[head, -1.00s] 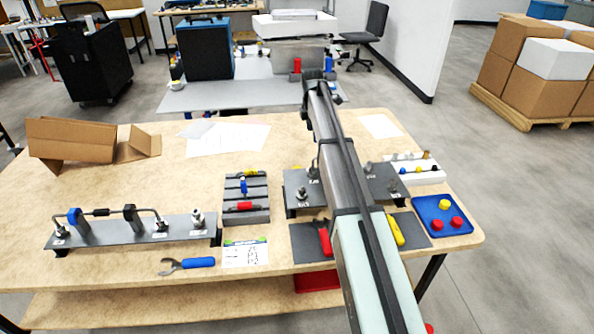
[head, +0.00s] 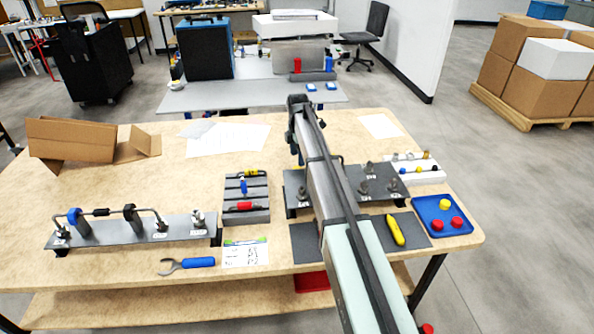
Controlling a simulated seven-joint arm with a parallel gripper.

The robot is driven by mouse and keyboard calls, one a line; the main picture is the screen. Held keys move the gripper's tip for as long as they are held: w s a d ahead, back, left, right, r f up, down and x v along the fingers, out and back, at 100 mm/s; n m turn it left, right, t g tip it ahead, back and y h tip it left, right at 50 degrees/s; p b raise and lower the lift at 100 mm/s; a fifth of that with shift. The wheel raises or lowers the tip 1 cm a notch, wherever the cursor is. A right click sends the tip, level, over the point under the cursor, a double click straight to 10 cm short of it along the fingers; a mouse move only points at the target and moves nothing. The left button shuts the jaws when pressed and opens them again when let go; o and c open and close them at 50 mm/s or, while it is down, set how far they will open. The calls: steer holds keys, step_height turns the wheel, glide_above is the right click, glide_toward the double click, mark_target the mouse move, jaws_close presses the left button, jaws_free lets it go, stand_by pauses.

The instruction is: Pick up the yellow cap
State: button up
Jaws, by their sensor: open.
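My gripper (head: 297,158) is at the far end of my arm, over the middle of the table, well to the left of the tray and apart from the cap. It points down and is small and partly hidden by the arm. It is open, and nothing can be seen in it.
A grey plate with fittings (head: 384,189) stands under and right of my arm. A white rack (head: 425,178) with small parts is behind the tray. A yellow-handled tool (head: 395,230) lies left of the tray. A grey block rack (head: 246,214) stands further left.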

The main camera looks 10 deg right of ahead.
steer(key=shift+f, duration=2.6)
steer(key=c, duration=1.1)
